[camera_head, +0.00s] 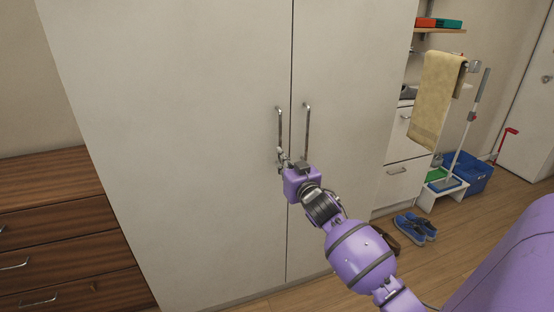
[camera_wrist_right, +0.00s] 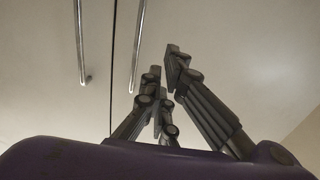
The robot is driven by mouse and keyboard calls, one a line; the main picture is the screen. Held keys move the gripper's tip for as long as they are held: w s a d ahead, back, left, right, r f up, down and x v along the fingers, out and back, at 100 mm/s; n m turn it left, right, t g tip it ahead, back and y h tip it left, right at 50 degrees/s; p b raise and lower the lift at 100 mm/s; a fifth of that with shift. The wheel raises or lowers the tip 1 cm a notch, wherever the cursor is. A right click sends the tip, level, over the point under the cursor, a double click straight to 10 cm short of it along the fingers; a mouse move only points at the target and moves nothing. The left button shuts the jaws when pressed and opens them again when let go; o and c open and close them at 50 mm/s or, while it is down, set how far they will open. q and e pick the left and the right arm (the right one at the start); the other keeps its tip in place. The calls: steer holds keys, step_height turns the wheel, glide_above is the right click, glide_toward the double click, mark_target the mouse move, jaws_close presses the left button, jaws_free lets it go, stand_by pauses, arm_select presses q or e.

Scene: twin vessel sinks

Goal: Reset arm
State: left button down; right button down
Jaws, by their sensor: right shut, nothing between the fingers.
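My right gripper (camera_head: 282,157) is in front of the tall white cabinet (camera_head: 200,130), near the lower end of the left bar handle (camera_head: 280,125) in the head view. In the right wrist view its dark fingers (camera_wrist_right: 164,62) are shut with nothing held. There the left handle (camera_wrist_right: 80,40) and right handle (camera_wrist_right: 138,45) pass to the left of the fingers, not between them. The right handle also shows in the head view (camera_head: 306,125). Both cabinet doors look closed. My left gripper is not in view.
A brown wooden dresser (camera_head: 50,180) stands left of the cabinet. To the right are a hanging yellow towel (camera_head: 437,95), white drawers (camera_head: 400,185), blue shoes (camera_head: 416,227), a blue bin (camera_head: 478,178) and a mop. Wooden floor (camera_head: 465,225) is partly clear at right.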

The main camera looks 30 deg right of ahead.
steer(key=s+a+f+n+g+y+p, duration=0.1)
steer(key=s+a+f+n+g+y, duration=0.1)
steer(key=s+a+f, duration=0.7)
steer(key=s+a+f+n+g+y+p, duration=0.1)
steer(key=s+a+f+n+g, duration=0.15)
steer(key=s+a+f, duration=0.6)
steer(key=s+a+f+g, duration=0.1)
steer(key=s+a+f, duration=0.1)
steer(key=s+f, duration=0.3)
steer(key=s+a+f+m+g, duration=0.1)
steer(key=s+f, duration=0.4)
steer(key=s, duration=0.9)
steer(key=s+a+f+m+g+p, duration=0.1)
steer(key=s+a+f+g, duration=0.1)
steer(key=s, duration=0.8)
step_height(320, 180, down, 3)
steer(key=shift+a+r+y, duration=0.1)
steer(key=shift+a+y, duration=0.3)
steer(key=shift+a, duration=0.5)
steer(key=shift+g, duration=0.25)
